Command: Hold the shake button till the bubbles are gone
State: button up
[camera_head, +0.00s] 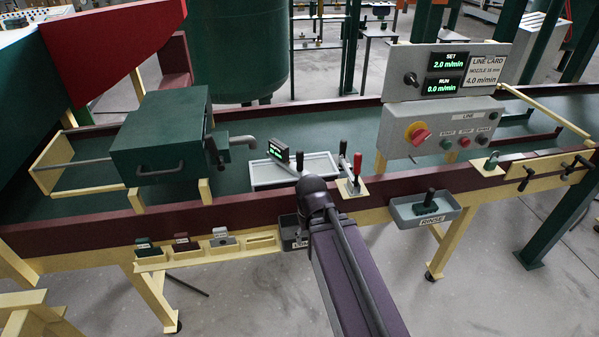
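The small labels are too blurred to tell surely which is the shake button. No bubbles can be made out. My arm reaches up from the bottom centre to a dark joint, left of and nearer than the panel. My gripper does not show; nothing is seen touching the buttons.
A display (446,74) above reads SET 2.0 and RUN 0.0 m/min, beside a line card (485,72). A white tray (262,173) with a small display and upright handles (343,160) stand behind my arm. A green box (160,138) is left, a RINSE tray (402,212) right.

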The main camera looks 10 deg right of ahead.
aim_at(482, 140)
jog(key=z, duration=4.35)
jog(key=i, duration=0.05)
jog(key=u, duration=2.85)
